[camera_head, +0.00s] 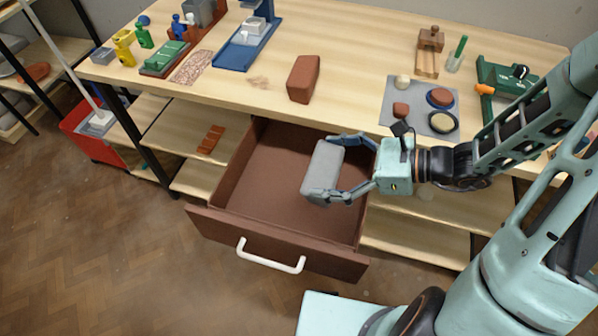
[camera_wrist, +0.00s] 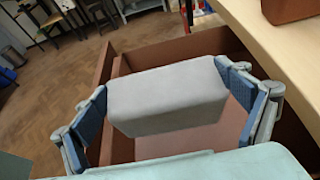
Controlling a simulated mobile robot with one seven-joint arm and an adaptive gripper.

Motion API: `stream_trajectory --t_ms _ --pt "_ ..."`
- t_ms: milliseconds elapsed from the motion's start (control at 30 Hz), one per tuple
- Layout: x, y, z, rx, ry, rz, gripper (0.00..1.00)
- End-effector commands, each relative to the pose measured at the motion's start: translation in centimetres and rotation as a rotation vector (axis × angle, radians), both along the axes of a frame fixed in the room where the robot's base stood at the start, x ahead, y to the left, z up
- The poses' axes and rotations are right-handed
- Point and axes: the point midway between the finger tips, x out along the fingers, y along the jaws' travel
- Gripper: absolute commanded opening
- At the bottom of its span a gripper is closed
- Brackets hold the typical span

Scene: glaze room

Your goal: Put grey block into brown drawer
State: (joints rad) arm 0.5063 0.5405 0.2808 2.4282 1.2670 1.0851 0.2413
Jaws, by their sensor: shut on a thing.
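The grey block (camera_head: 322,171) is held between the two fingers of my gripper (camera_head: 340,168), over the right part of the open brown drawer (camera_head: 270,180). In the wrist view the grey block (camera_wrist: 167,97) spans between the blue finger pads of my gripper (camera_wrist: 165,108). The brown drawer (camera_wrist: 122,66) lies below and behind the block there. The drawer is pulled out under the table, with a white handle (camera_head: 270,257) on its front. The bare part of its floor that shows is empty. The block hides part of the drawer's right side.
A red-brown block (camera_head: 303,79) lies on the wooden table (camera_head: 345,40) above the drawer. A grey mat (camera_head: 388,112) with small round pieces lies to its right. Shelves (camera_head: 410,232) flank the drawer. The floor in front (camera_head: 130,270) is clear.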

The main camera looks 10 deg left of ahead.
Motion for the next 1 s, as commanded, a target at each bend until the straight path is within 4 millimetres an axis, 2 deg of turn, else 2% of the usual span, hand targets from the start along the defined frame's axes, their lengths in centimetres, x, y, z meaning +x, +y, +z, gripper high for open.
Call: stream_trajectory --t_ms 133,400,733,1000 --pt "1.7 2.8 -1.4 0.007 0.0 0.004 0.34" --pt "3.5 5.3 -5.1 0.005 0.0 0.002 0.34" --pt "4.4 6.6 -6.9 0.005 0.0 0.001 0.34" --pt "4.6 6.8 -9.8 0.006 0.001 -0.001 0.34"
